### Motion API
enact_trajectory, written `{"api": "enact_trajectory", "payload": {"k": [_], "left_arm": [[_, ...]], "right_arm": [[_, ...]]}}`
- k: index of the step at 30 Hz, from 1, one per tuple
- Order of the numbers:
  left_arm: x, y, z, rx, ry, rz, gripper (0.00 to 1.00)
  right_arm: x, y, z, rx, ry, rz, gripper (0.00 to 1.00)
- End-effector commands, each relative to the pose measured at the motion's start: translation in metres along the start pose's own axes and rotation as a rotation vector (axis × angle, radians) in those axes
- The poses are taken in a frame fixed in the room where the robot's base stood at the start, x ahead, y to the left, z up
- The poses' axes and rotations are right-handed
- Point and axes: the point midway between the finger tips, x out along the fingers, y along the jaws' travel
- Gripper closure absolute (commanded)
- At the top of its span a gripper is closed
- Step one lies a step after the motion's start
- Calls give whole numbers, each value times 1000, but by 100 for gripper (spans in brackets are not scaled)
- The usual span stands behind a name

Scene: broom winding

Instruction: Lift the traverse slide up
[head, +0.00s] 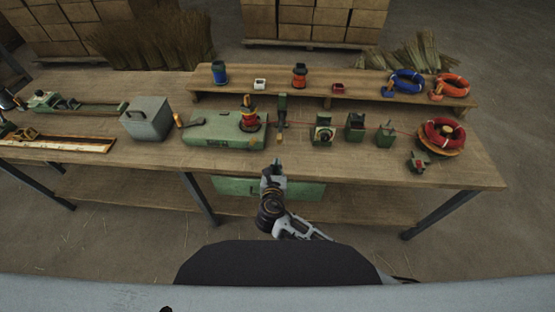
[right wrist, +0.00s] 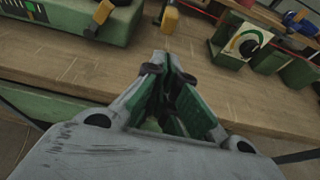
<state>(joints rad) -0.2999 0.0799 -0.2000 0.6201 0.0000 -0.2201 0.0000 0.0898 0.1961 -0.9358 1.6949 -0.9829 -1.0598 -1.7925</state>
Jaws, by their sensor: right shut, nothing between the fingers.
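The traverse slide (head: 281,117) appears as a narrow dark green upright with a yellowish lower part, just right of the green winding machine (head: 225,131). In the right wrist view a yellow block (right wrist: 169,20), probably its lower part, stands at the top, beyond my fingertips. My right gripper (head: 277,169) is at the table's front edge, below and in front of the slide and apart from it. In the right wrist view my right gripper (right wrist: 168,66) is shut and empty. My left gripper is not in view.
A red-and-yellow spool (head: 249,120) stands on the machine. A dial box (head: 323,131) and smaller green boxes (head: 355,127) stand right of the slide, with a red line at their height. A raised shelf (head: 330,95) runs behind. Bare tabletop (head: 310,165) lies in front.

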Motion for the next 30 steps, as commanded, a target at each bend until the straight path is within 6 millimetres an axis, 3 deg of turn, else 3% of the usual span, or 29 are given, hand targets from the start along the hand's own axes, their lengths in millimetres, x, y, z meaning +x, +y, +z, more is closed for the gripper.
{"api": "enact_trajectory", "payload": {"k": [23, 30], "left_arm": [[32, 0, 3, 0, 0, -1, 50], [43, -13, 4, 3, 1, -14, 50]], "right_arm": [[37, 0, -2, 2, 0, -1, 100], [50, 0, -2, 2, 0, 0, 100]]}}
